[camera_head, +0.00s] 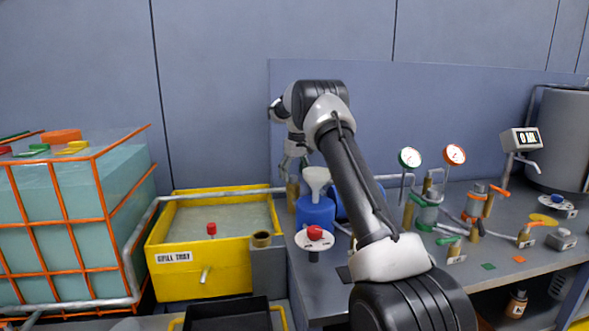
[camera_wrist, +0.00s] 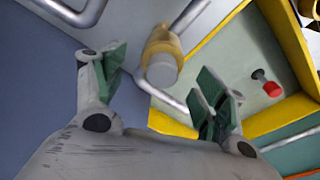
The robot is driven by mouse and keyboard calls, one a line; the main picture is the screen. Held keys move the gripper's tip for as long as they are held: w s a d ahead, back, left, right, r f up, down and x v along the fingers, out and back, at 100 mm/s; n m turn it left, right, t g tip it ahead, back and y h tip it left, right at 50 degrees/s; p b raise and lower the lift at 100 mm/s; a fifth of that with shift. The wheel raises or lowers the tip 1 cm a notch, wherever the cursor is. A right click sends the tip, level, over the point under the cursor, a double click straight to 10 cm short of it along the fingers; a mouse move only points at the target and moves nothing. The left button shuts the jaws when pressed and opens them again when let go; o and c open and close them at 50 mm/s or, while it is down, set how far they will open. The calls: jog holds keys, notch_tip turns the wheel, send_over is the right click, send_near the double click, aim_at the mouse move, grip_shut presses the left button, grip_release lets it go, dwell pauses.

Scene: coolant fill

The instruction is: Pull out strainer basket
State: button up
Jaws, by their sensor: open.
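A brass-coloured cylindrical fitting with a pale grey round end (camera_wrist: 162,62) sits on a grey pipe in the wrist view. It looks like the strainer, but I cannot tell the basket from its housing. My gripper (camera_wrist: 160,88) is open, its green-padded fingers apart on either side of the line to this fitting. The fitting lies beyond the fingertips, with nothing held. In the head view my gripper (camera_head: 294,163) points down behind the white funnel, above a brass post (camera_head: 293,195). My arm hides part of this area.
The yellow spill tray (camera_head: 200,262) stands left of the bench, with a red-topped part (camera_head: 211,229) inside. A white funnel (camera_head: 316,180) on a blue container (camera_head: 315,214) and a red knob (camera_head: 314,232) are close by. Gauges and valves crowd the right bench.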

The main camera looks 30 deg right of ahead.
aim_at(293, 183)
jog(key=shift+w+a+f, duration=0.1)
jog(key=shift+w+f, duration=0.1)
jog(key=shift+f, duration=1.2)
jog(key=shift+w+f, duration=0.15)
jog(key=shift+f, duration=1.2)
jog(key=c, duration=1.2)
jog(key=o, duration=0.4)
jog(key=shift+c, duration=0.7)
jog(key=shift+r, duration=0.3)
jog(key=shift+r, duration=0.2)
jog(key=shift+c, duration=0.7)
jog(key=shift+r, duration=0.1)
